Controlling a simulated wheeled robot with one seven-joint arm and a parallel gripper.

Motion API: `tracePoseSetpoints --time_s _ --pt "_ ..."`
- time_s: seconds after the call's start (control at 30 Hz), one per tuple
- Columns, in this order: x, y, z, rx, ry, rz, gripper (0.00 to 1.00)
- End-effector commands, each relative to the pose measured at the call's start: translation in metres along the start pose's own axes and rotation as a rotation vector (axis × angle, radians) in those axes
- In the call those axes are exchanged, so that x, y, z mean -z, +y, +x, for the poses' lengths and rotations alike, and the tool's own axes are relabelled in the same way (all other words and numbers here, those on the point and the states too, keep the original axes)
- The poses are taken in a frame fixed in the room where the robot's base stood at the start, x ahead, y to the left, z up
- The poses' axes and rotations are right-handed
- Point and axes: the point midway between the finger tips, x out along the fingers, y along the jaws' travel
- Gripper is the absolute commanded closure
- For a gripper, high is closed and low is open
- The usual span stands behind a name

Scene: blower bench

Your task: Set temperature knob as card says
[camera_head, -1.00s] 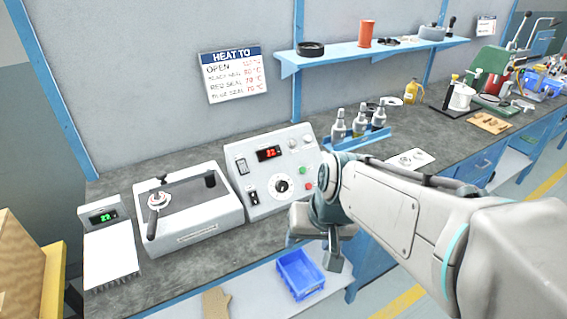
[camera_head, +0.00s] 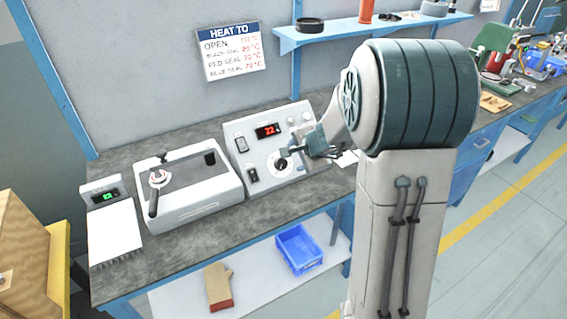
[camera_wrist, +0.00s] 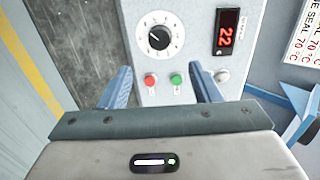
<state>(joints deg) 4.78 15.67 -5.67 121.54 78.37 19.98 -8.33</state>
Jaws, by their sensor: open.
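The temperature knob is a black dial (camera_wrist: 159,38) on a white round scale in the wrist view. In the head view the knob (camera_head: 281,163) sits on the sloped face of the control box (camera_head: 240,123), beside my gripper. A red display (camera_wrist: 227,33) reads 22. My gripper (camera_wrist: 160,80) is open and empty, its two blue fingers in front of the panel, short of the knob in the picture. In the head view my gripper (camera_head: 300,152) is partly hidden by my arm. The card (camera_head: 232,51) on the wall says "HEAT TO" with several lines; some figures are blurred.
Green (camera_wrist: 176,79) and red (camera_wrist: 150,80) buttons lie between my fingers in the picture. A white machine with a lever (camera_head: 195,203) and a small green-display unit (camera_head: 107,197) stand left.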

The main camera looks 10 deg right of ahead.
Motion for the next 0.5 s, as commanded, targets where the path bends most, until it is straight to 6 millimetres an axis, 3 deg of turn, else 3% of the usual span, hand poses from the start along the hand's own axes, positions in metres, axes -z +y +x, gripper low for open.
tracePoseSetpoints --time_s 0.3,0.5 --pt "-0.001 0.002 0.063 -0.003 -0.002 0.0 0.43" --pt "-0.001 0.001 0.094 -0.002 -0.002 -0.001 0.43"
